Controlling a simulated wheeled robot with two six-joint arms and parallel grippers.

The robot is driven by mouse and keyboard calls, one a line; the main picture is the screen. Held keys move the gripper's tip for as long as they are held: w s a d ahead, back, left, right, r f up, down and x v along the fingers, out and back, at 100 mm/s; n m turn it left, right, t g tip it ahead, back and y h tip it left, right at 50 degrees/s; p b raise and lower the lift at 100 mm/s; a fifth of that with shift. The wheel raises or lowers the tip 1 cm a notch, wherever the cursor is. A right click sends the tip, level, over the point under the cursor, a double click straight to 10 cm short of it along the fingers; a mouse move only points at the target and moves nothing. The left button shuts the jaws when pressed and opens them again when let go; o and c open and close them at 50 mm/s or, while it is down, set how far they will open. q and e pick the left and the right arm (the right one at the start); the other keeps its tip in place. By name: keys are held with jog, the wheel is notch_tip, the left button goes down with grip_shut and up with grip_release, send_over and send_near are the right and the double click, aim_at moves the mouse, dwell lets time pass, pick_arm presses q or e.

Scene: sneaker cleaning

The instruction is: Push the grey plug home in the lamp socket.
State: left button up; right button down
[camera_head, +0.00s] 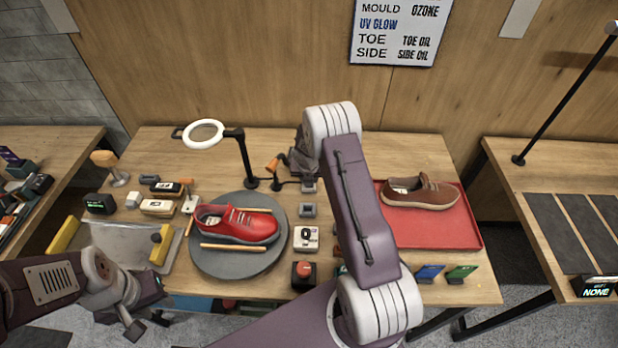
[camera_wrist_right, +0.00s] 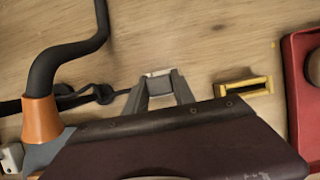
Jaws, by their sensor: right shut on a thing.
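The ring lamp (camera_head: 205,134) stands on a black post at the back of the table, and a dark cord runs right from its base. My right gripper (camera_wrist_right: 160,88) is shut on a small grey block, which I take as the grey plug (camera_wrist_right: 159,86), low over the wood. In the head view my right arm hides most of this gripper; a small grey piece (camera_head: 308,186) shows beneath it. A grey square block with a dark centre (camera_head: 307,210) lies nearer; I cannot tell whether it is the socket. Plug seating is unclear. My left gripper (camera_head: 138,312) is at lower left, its fingers unclear.
A red shoe (camera_head: 235,222) sits on the round grey turntable (camera_head: 210,266). A brown shoe (camera_head: 420,190) sits on the red tray (camera_head: 455,235). A yellow-rimmed slot (camera_wrist_right: 243,87) lies right of my right gripper; an orange-collared black hose (camera_wrist_right: 41,120) lies left.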

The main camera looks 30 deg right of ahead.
jog(key=shift+f, duration=0.25)
jog(key=c, duration=1)
grip_release()
jog(key=shift+o, duration=0.2)
jog(key=p+v, duration=0.1)
jog(key=v, duration=0.8)
jog(key=shift+a, duration=0.15)
